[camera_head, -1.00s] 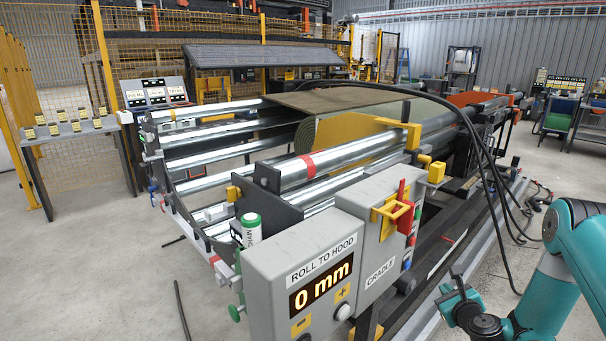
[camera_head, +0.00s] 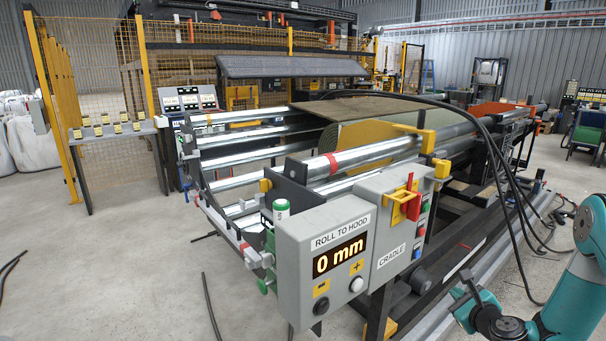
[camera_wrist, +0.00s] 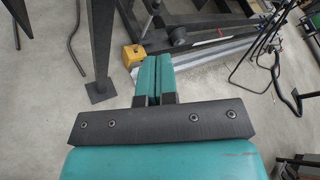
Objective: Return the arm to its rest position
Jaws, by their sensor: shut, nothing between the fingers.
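My teal arm shows at the lower right of the head view, folded at its elbow. My gripper (camera_wrist: 150,75) is in the wrist view, its two teal fingers pressed together with nothing between them. It points at the floor near the machine's base. In the head view part of my arm's end (camera_head: 472,302) shows low, to the right of the grey control boxes and apart from them.
The control box (camera_head: 325,262) reads "ROLL TO HOOD 0 mm". The cradle box (camera_head: 398,222) carries a red and yellow handle. A turf roll (camera_head: 380,125) lies in the machine. Black hoses (camera_head: 500,180) hang nearby. A yellow block (camera_wrist: 134,57) sits on the floor.

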